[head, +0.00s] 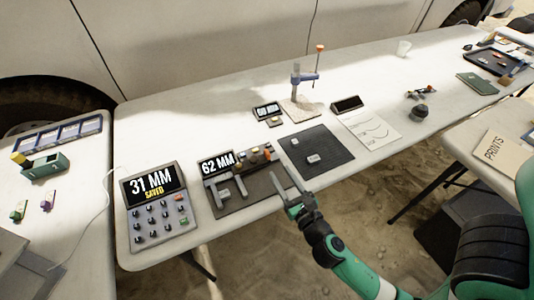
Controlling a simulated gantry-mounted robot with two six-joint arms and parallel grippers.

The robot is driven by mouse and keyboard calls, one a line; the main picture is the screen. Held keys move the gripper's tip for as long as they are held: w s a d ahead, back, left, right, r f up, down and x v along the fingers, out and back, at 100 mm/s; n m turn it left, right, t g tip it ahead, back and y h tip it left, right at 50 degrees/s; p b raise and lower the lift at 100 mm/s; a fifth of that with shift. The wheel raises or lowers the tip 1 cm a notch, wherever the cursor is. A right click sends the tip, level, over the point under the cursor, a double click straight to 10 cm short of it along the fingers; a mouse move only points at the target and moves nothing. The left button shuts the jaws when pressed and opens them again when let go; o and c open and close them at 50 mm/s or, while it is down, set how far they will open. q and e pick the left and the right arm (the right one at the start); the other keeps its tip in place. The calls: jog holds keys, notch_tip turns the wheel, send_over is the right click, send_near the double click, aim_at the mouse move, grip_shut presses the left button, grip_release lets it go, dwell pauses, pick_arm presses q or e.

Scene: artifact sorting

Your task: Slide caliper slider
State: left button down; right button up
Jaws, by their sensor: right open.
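The caliper (238,169) lies on a dark mat (256,195) near the table's front edge. Its jaws (231,188) point toward the front edge, with a small gap between them. Its display (217,163) reads "62 MM". The slider part (254,157), with a small orange detail, sits right of the display. My right gripper (283,176) is open and empty, its fingers at the right side of the mat, right of the caliper. I cannot tell its height above the mat. My left gripper is not in view.
A keypad console (157,207) reading "31 MM SAVED" stands left of the caliper. A black textured mat (320,158) with a small light piece (313,158) lies to the right. A stand with a blue arm (300,78) is behind. The table's front edge is close to my gripper.

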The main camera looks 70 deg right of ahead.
aim_at(267, 152)
jog(key=x, duration=1)
jog(key=shift+w+d, duration=0.1)
jog(key=shift+d, duration=0.1)
grip_shut()
jog(key=shift+r, duration=0.1)
dwell(0.7)
